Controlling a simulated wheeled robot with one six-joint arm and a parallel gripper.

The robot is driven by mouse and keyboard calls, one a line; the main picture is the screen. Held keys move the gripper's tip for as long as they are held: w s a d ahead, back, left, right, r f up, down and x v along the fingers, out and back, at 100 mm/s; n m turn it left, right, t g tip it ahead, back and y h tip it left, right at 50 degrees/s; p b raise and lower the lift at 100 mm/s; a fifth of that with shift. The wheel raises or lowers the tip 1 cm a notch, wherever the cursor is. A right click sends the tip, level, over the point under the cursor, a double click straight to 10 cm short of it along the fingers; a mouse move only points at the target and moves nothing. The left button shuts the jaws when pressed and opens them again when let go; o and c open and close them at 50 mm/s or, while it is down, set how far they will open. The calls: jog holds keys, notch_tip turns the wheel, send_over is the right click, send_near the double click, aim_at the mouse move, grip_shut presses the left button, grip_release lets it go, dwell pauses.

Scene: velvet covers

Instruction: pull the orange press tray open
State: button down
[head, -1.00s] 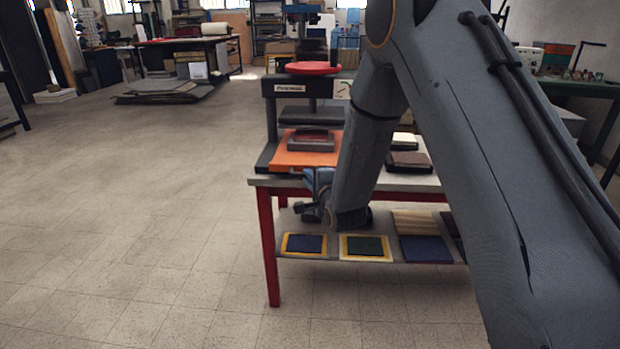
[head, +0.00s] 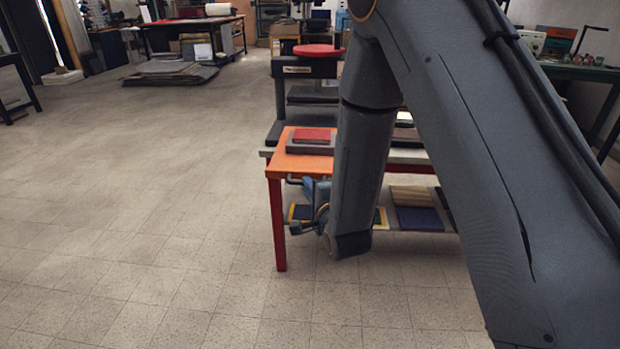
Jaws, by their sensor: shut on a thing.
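The orange press tray (head: 278,164) sticks out from the press (head: 303,97) past the table's front edge, toward me. A dark red cover on a grey block (head: 312,140) rests on it. My gripper (head: 306,186) is below the tray's front edge, shut on the tray's handle, a dark bar (head: 291,180) of which only the left end shows. My arm hides the fingertips and the right part of the tray.
The press stands on a table with red legs (head: 278,230). Its lower shelf holds framed covers and a blue panel (head: 419,219), partly behind my arm. The tiled floor (head: 130,210) on the left is clear. A dark green bench (head: 590,75) stands at the right.

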jog(key=shift+s, duration=0.45)
jog(key=c, duration=1.8)
grip_release()
jog(key=v, duration=0.7)
jog(key=shift+s+d, duration=0.15)
jog(key=shift+s, duration=0.2)
jog(key=shift+r, duration=0.1)
